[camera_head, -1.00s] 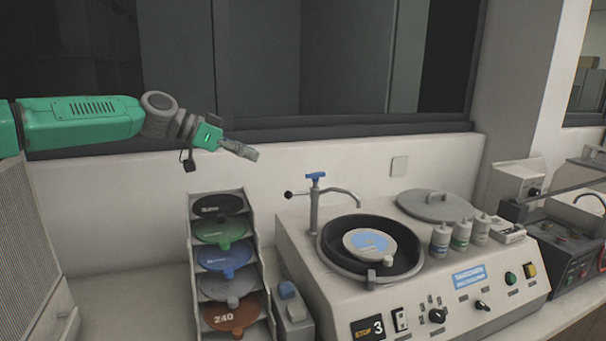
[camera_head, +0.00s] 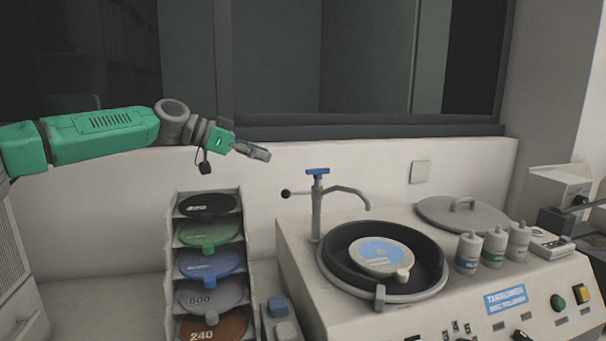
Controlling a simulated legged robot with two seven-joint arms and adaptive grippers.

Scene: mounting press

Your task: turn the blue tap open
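The blue tap handle (camera_head: 317,171) is a small T-shaped bar on top of a grey upright pipe (camera_head: 316,212) with a curved spout, at the back left of the polishing machine. The spout (camera_head: 350,191) ends above the round dark bowl. My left gripper (camera_head: 262,154) comes in from the left, above and left of the tap, apart from it and pointing right. Its fingers look close together, but they are too small to tell whether they are shut. Nothing shows between them. My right gripper is not in view.
A rack (camera_head: 246,271) of coloured discs stands below my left gripper. A bowl (camera_head: 436,254) with a disc (camera_head: 382,254), a grey lid (camera_head: 462,213) and several bottles (camera_head: 468,251) are on the machine (camera_head: 455,312). A window ledge (camera_head: 370,131) runs behind.

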